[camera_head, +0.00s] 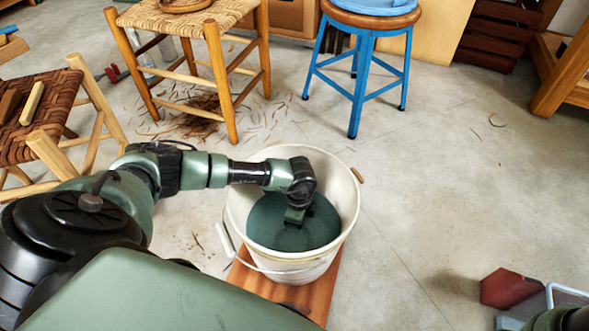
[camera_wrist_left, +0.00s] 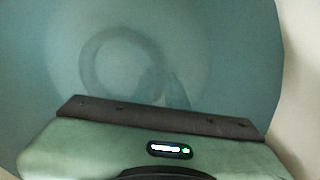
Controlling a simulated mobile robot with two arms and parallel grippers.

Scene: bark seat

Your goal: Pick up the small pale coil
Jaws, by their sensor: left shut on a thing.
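The small pale coil (camera_wrist_left: 88,60) shows in the left wrist view as a faint ring under teal water, blurred by it. My left gripper (camera_head: 294,218) reaches down into the white bucket (camera_head: 347,190), with its tip at or below the water (camera_head: 268,228). In the left wrist view its dim fingers (camera_wrist_left: 165,92) meet the near right side of the ring and are shut on it. The exact grip is hard to make out through the water. The coil cannot be made out in the head view. My right gripper is not in view.
The bucket stands on a wooden board (camera_head: 318,292), its wire handle (camera_head: 226,240) hanging at the left. A woven stool (camera_head: 190,18) and a blue stool (camera_head: 362,70) stand behind. A dark red block (camera_head: 508,288) lies at lower right. The floor right of the bucket is mostly clear.

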